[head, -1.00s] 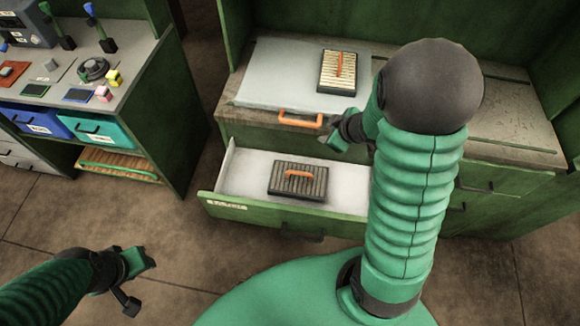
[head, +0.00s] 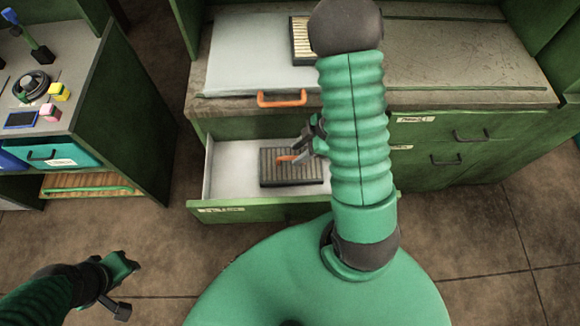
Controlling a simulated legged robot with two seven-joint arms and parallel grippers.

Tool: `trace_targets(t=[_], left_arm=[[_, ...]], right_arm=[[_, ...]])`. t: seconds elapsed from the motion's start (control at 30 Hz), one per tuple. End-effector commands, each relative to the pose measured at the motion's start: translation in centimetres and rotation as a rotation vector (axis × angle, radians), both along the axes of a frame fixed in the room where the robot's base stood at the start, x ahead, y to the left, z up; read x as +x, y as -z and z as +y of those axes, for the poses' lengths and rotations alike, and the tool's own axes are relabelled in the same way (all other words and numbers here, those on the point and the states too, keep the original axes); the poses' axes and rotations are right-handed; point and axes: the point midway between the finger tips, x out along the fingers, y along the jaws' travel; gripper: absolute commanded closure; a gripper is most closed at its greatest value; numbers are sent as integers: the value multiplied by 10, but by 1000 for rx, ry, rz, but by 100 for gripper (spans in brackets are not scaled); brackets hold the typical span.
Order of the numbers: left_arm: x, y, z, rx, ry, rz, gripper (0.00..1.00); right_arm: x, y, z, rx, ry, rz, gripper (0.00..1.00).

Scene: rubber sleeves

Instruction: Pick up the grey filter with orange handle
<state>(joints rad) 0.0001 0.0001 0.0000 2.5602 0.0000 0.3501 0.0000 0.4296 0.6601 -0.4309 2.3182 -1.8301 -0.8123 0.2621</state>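A dark filter with grey slats (head: 275,173) and an orange handle (head: 284,158) lies flat in the open drawer (head: 225,172). My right gripper (head: 300,147) is over the handle's right end and hides part of it; I cannot tell whether the fingers touch it or are closed. A second filter with cream slats (head: 299,40) lies on the grey worktop above, mostly hidden by my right arm; its handle is hidden. My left gripper (head: 128,266) is low at the left, away from both filters, and appears empty; whether its fingers are apart is unclear.
An orange drawer handle (head: 282,98) sticks out from the worktop's front edge, just above the open drawer. Closed green drawers (head: 460,150) are at the right.

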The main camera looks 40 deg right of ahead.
Motion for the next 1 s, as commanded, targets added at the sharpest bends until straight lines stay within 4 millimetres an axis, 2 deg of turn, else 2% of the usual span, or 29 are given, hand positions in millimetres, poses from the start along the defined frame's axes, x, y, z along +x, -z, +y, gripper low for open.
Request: trace_targets(t=[0.23,0.53,0.8,1.0], left_arm=[[0,24,0,0,0,0,64],[0,24,0,0,0,-1,64],[0,24,0,0,0,-1,64],[0,24,0,0,0,0,64]], right_arm=[[16,40,14,0,-2,0,62],[19,43,18,-1,-1,-3,62],[19,43,18,-2,-1,-2,98],[19,43,18,-1,0,-2,100]])
